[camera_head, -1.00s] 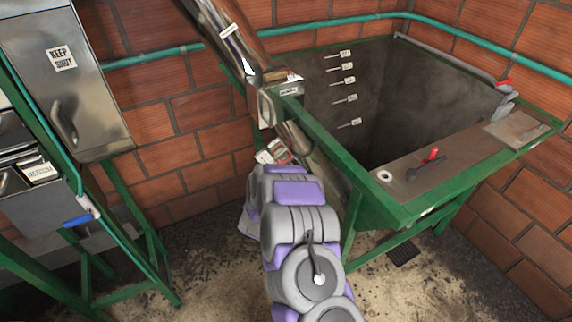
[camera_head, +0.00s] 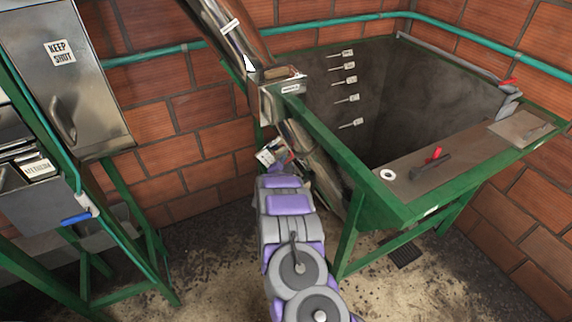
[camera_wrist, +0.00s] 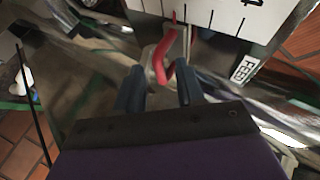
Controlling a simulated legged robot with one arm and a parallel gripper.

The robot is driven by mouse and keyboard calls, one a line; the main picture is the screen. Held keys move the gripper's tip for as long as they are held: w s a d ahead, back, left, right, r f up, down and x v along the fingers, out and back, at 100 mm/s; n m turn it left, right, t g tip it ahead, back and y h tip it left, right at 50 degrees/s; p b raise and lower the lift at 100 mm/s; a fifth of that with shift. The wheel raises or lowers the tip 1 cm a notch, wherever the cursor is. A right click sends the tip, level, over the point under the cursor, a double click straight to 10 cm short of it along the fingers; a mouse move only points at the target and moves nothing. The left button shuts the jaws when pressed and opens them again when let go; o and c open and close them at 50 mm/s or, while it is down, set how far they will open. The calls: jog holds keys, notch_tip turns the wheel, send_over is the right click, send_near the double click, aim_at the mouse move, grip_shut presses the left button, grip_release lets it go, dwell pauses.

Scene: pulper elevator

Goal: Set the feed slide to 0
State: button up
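The feed slide's red handle (camera_wrist: 160,62) shows in the wrist view in front of a white scale plate (camera_wrist: 222,14) with black tick marks and a partly cut-off numeral. A label reading FEED (camera_wrist: 244,68) is to the right. My gripper (camera_wrist: 160,80) has its two dark fingers apart, with the red handle between and just beyond their tips. I cannot tell whether either finger touches it. In the head view my arm reaches to the white plate (camera_head: 268,155) at the lower part of the steel chute, and the handle is not clear there.
A green-framed tank (camera_head: 350,165) stands right of my arm, with a red-handled lever (camera_head: 432,158) on its ledge. The steel chute (camera_head: 235,35) rises above.

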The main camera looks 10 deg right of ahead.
jog(key=shift+w+d+f, duration=0.15)
jog(key=shift+w+f, duration=0.05)
jog(key=shift+w, duration=0.25)
grip_shut()
dwell(0.6)
